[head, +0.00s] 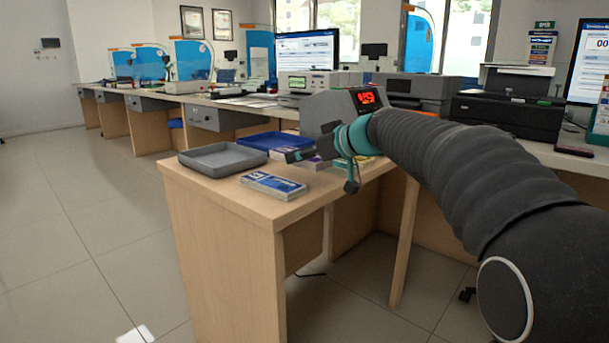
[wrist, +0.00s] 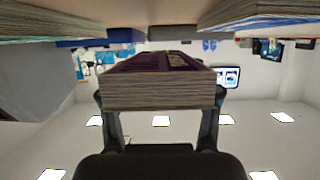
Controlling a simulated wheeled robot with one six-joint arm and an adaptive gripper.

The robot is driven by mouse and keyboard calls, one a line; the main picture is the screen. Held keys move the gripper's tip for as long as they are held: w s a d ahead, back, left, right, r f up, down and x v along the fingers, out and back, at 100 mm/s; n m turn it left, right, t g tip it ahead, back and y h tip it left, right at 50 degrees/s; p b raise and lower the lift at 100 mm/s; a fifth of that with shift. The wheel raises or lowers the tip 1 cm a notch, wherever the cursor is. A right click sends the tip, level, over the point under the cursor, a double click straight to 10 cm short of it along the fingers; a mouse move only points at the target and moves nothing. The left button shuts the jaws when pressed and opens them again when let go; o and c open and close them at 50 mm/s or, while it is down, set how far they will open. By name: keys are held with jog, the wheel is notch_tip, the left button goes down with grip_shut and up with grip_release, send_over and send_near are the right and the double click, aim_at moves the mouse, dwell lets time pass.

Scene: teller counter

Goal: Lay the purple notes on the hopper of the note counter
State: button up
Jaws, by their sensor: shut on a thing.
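The purple notes (wrist: 160,88) are a thick banded bundle, seen end-on in the wrist view with a dark purple face. My gripper (wrist: 160,105) is shut on them, one finger on each side. In the head view my gripper (head: 300,155) is over the near end of the counter, just in front of the note counter (head: 326,112), a grey machine with a red lit display. The arm and gripper hide much of the machine, and its hopper cannot be made out. The wrist picture is upside down; the bundle appears clear of the counter top.
A blue-and-white note bundle (head: 273,185) lies at the counter's front edge. A grey tray (head: 222,160) and a blue tray (head: 268,141) stand left of my gripper. Other note stacks (wrist: 262,18) show close by in the wrist view. A black printer (head: 508,116) stands at right.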

aim_at(306, 181)
jog(key=shift+f+b, duration=0.75)
jog(key=shift+f, duration=1.2)
jog(key=shift+f, duration=0.15)
jog(key=o, duration=1.2)
jog(key=shift+p, duration=0.3)
jog(key=shift+s+d, duration=0.15)
jog(key=shift+d, duration=0.1)
jog(key=r+v, duration=0.1)
jog(key=v, duration=1.2)
jog(key=shift+a, duration=0.2)
jog(key=shift+s, duration=0.2)
